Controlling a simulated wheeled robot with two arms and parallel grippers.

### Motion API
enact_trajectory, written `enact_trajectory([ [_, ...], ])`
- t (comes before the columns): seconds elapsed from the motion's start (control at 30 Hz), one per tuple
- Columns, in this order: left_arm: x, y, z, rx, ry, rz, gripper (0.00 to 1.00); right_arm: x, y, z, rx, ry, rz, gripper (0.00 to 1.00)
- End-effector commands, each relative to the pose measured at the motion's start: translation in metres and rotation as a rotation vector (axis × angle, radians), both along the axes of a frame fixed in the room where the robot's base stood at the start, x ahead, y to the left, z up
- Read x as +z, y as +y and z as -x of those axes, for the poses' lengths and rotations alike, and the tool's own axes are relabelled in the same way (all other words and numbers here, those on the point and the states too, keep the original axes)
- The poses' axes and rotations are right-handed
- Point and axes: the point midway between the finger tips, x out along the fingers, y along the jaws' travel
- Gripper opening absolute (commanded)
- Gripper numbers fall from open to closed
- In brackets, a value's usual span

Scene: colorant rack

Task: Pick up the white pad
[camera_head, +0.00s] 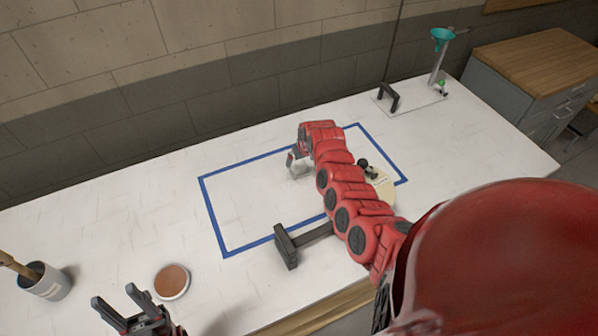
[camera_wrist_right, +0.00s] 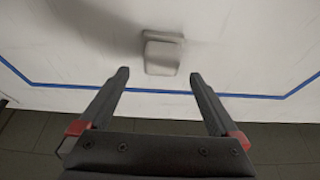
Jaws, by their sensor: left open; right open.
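In the head view the pad (camera_head: 298,171) shows partly, just below my right gripper (camera_head: 292,160). In the right wrist view my right gripper (camera_wrist_right: 159,76) is open and empty, its two fingertips spread on either side of the pad's near edge, not visibly touching it. My left gripper (camera_head: 124,304) is open and empty at the lower left, away from the pad.
A blue taped rectangle (camera_head: 212,216) surrounds the pad area. A brown disc (camera_head: 172,281) and a grey cup (camera_head: 47,283) with a wooden handle stand at the left. A dark T-shaped tool (camera_head: 288,248) lies near the front. A stand with a teal funnel (camera_head: 442,36) is at the back right.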

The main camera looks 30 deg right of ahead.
Motion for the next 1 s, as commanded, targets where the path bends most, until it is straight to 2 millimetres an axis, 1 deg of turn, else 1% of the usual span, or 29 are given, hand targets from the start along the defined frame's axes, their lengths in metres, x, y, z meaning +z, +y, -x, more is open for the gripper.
enact_trajectory([
  [0.03, -0.009, 0.000, 0.000, 0.000, 0.000, 0.000, 0.50, -0.008, 0.000, -0.001, 0.001, 0.001, 0.000, 0.97],
  [0.23, -0.044, 0.000, 0.000, 0.000, 0.001, 0.000, 0.50, -0.037, 0.000, -0.007, 0.001, 0.005, 0.000, 0.97],
  [0.3, -0.056, 0.000, 0.000, 0.000, 0.001, 0.000, 0.50, -0.044, 0.000, -0.010, 0.001, 0.004, 0.001, 0.97],
  [0.4, -0.067, 0.000, 0.000, 0.000, 0.001, 0.000, 0.50, -0.049, -0.001, -0.014, 0.001, 0.003, 0.001, 0.97],
  [0.47, -0.069, 0.000, 0.000, 0.000, 0.001, 0.000, 0.50, -0.049, -0.001, -0.015, 0.001, 0.003, 0.001, 0.97],
  [0.7, -0.066, 0.000, 0.000, 0.000, 0.000, 0.000, 0.50, -0.046, 0.000, -0.015, -0.001, 0.003, -0.002, 0.97],
  [0.87, -0.066, 0.000, 0.000, 0.000, 0.000, 0.000, 0.50, -0.046, 0.000, -0.015, 0.000, 0.003, 0.000, 0.69],
  [1.0, -0.066, 0.000, 0.000, 0.000, 0.000, 0.000, 0.50, -0.046, 0.000, -0.015, 0.000, 0.003, 0.000, 0.43],
])
